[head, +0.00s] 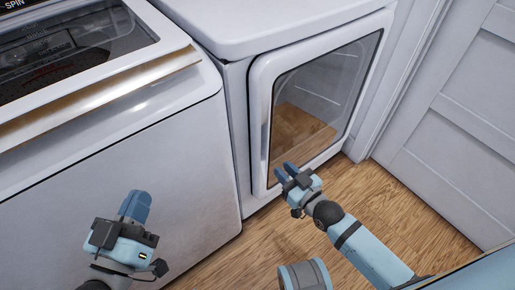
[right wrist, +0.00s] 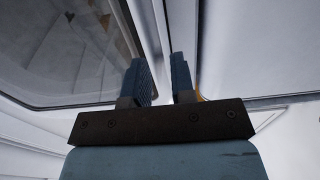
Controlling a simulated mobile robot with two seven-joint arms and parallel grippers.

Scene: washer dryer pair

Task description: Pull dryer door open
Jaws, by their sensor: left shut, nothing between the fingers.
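The dryer (head: 237,125) stands in the middle, and its white-framed door (head: 256,160) with a large glass window (head: 325,95) looks shut. My right gripper (head: 285,172) is in front of the door's lower left part, with its fingers apart. In the right wrist view, the two fingers (right wrist: 160,80) stand apart with a pale strip of the door (right wrist: 150,30) showing beyond the gap; I cannot tell whether they touch it. My left gripper (head: 135,205) is shut and empty, in front of the washer.
The white washer (head: 165,160) with a glass lid (head: 70,45) stands left of the dryer. A white panelled door (head: 460,110) is at the right. Bare wood floor (head: 385,205) lies in front of the dryer.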

